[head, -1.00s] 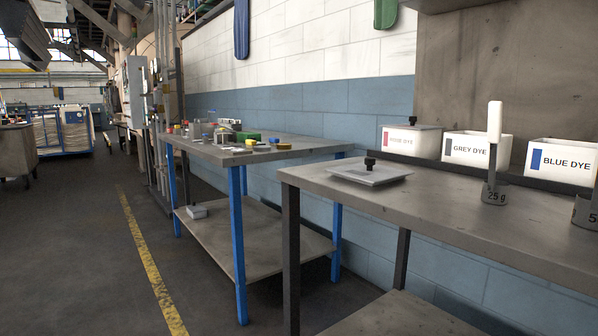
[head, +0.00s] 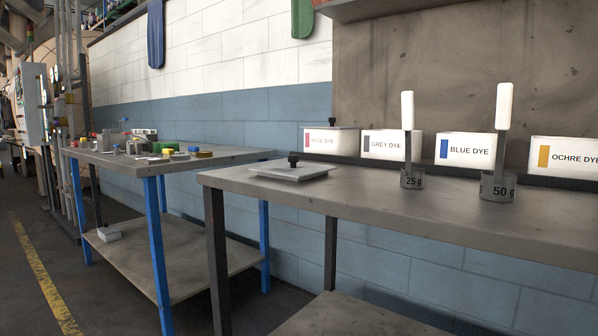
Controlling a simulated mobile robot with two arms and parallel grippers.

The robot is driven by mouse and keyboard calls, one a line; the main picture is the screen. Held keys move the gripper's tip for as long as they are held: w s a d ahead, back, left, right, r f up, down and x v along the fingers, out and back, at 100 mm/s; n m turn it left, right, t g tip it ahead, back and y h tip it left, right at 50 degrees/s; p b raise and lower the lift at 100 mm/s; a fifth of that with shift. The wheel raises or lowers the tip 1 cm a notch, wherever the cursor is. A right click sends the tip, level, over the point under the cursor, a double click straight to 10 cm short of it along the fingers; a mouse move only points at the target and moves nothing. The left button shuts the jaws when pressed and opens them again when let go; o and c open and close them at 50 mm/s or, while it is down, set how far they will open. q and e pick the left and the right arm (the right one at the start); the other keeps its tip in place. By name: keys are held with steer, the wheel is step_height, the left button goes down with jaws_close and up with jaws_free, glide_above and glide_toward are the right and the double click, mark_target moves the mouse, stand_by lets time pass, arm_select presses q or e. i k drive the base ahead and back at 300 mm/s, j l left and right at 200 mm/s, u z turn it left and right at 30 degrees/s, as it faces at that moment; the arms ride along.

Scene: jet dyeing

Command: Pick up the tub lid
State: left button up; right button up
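A flat, square, light grey tub lid (head: 291,174) with a black knob lies on the near grey table (head: 350,203), towards its left end. A white tub labelled in pink, apparently rose dye (head: 330,142), stands behind it at the back of the table. A black knob shows on top of that tub, so a lid seems to sit on it. Neither of my grippers is in the head view.
Tubs of grey dye (head: 391,146), blue dye (head: 468,150) and ochre dye (head: 566,156) line the back. A 25 g scoop (head: 411,178) and a 50 g scoop (head: 498,187) stand upright right of the lid. A blue-legged table (head: 155,222) with small items stands left.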

mark_target(293, 170)
steer(key=i+j, duration=0.2)
steer(key=j, duration=0.15)
steer(key=i+j, duration=0.2)
steer(key=j, duration=0.15)
steer(key=i+j, duration=0.2)
steer(key=j, duration=0.15)
